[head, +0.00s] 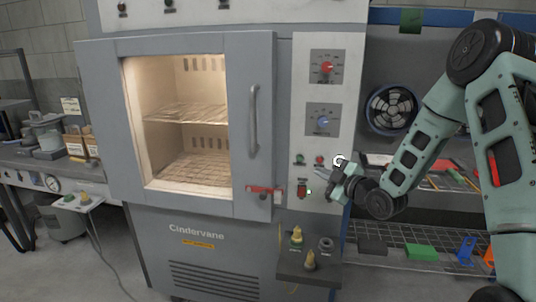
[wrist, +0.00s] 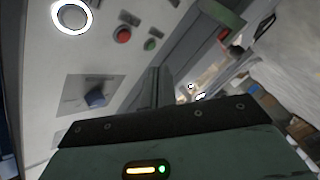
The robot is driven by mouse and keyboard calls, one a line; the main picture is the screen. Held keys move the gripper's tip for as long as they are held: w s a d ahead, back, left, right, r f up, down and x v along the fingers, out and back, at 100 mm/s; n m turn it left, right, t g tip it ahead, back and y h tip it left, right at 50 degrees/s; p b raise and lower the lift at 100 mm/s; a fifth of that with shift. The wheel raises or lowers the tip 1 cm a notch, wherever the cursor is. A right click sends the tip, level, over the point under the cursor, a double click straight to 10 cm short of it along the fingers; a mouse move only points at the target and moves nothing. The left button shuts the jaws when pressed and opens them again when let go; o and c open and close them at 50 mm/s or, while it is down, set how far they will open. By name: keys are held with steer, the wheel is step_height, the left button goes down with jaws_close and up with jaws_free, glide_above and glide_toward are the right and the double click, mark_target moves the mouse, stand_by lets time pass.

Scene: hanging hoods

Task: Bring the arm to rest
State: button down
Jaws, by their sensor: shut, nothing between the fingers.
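My arm (head: 425,130) reaches in from the right, bent at the elbow. My gripper (head: 330,181) is at the right edge of the oven's control panel (head: 322,120), below the button with the lit white ring (head: 339,161). In the wrist view my gripper (wrist: 156,88) is shut, with nothing seen between the fingers. I cannot tell whether the fingertips touch anything.
The grey oven's door (head: 264,130) is shut, its lit chamber showing through the window. A small shelf (head: 308,268) with fittings juts out below the panel. At right, a wire rack (head: 390,234) bears coloured blocks, and a fan (head: 391,108) sits behind my arm.

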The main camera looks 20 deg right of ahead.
steer(key=s+a+f+m+g, duration=0.1)
steer(key=s+a+g, duration=0.4)
steer(key=a, duration=0.6)
steer(key=s+a+m+g, duration=0.1)
steer(key=s+a+g, duration=0.35)
steer(key=a, duration=0.65)
steer(key=s+a+r+m+g+h, duration=0.1)
steer(key=s+a+g, duration=0.2)
steer(key=s, duration=1)
steer(key=s+a+r+m+g+h, duration=0.1)
steer(key=s+a+g+h, duration=0.1)
steer(key=s, duration=1.2)
steer(key=shift+s+a+r+m+g, duration=0.15)
steer(key=shift+s+a+m+g, duration=0.15)
steer(key=shift+a+g, duration=0.65)
steer(key=shift+w+d, duration=0.1)
steer(key=shift+d, duration=0.05)
